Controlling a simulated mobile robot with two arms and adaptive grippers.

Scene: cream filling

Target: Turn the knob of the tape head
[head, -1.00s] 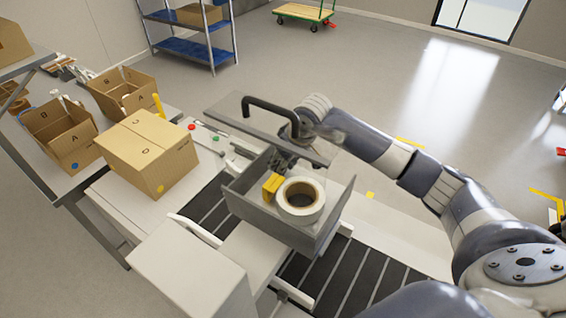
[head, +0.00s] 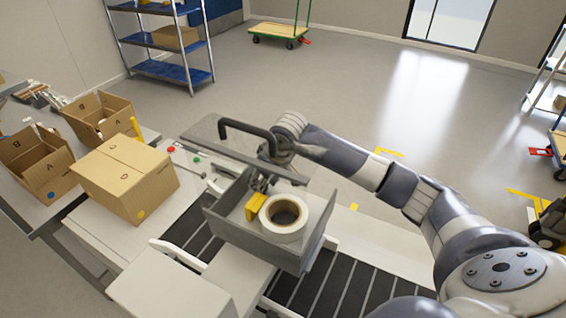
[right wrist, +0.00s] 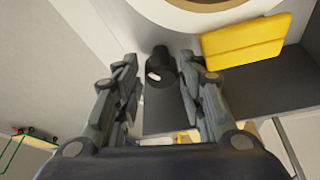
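The tape head is a grey open box (head: 245,240) holding a white tape roll (head: 283,217) with a brown core. A yellow block (head: 255,205) sits beside the roll and also shows in the right wrist view (right wrist: 245,42). A small black knob (right wrist: 161,66) sticks out from the tape head in the right wrist view, between the fingers of my right gripper (right wrist: 158,72). Those fingers are open, one on each side of the knob, with the knob nearer the right finger; contact is unclear. In the head view the arm and bar largely hide this gripper. My left gripper is not in view.
A grey bar with a black handle (head: 248,130) spans above the tape head. A closed carton (head: 125,180) stands on the machine at left, and open cartons (head: 38,165) stand on a side table. A dark roller conveyor (head: 325,285) runs beneath. Open floor lies beyond.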

